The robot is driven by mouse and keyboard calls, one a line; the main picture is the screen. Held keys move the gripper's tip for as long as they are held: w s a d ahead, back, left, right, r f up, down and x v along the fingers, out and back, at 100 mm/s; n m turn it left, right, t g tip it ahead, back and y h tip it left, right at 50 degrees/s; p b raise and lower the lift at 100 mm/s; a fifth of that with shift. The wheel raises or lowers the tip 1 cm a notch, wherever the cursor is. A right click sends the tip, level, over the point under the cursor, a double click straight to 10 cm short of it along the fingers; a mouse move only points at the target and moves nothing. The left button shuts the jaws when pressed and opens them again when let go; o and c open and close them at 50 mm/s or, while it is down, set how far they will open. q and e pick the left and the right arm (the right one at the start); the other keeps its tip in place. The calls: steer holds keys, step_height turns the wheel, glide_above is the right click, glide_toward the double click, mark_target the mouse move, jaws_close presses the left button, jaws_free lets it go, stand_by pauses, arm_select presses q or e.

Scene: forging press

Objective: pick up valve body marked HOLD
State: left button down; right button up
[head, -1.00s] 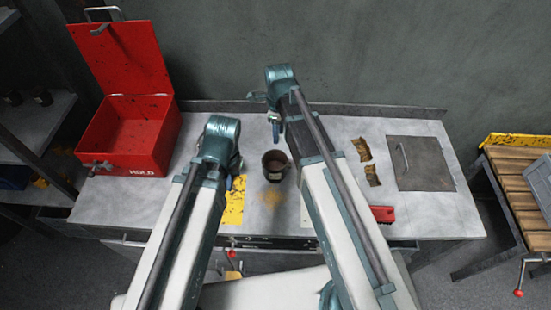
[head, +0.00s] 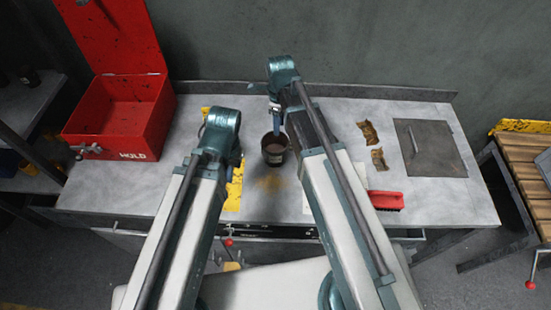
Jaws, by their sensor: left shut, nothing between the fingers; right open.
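A dark round cup-like part with a pale label (head: 275,154), which looks like the valve body, stands upright on the workbench. I cannot read its label. My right gripper (head: 276,126) points down at its back rim, open; whether the fingers touch it I cannot tell. My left gripper (head: 236,160) is at the left of the part, apart from it, shut and empty, its fingers mostly hidden by my own arm. The red box (head: 131,145) at the left has HOLD on its front, and its lid is open.
A wooden-topped table (head: 520,165) stands further right.

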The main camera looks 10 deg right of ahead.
mark_target(280, 145)
arm_select(q)
steer(key=shift+f, duration=0.65)
arm_select(e)
steer(key=shift+f, duration=0.7)
arm_select(q)
step_height(280, 145, down, 4)
steer(key=b, duration=0.5)
steer(key=shift+f, duration=0.25)
arm_select(e)
steer(key=f, duration=0.2)
steer(key=s+f, duration=0.1)
steer(key=f, duration=0.1)
steer(key=shift+d+f, duration=0.1)
steer(key=shift+f, duration=0.1)
arm_select(q)
steer(key=shift+f+b, duration=0.4)
steer(key=shift+f, duration=0.05)
arm_select(e)
steer(key=shift+f, duration=0.45)
arm_select(q)
steer(key=shift+r, duration=0.1)
arm_select(e)
steer(key=shift+r, duration=0.1)
steer(key=shift+c, duration=0.3)
jaws_close()
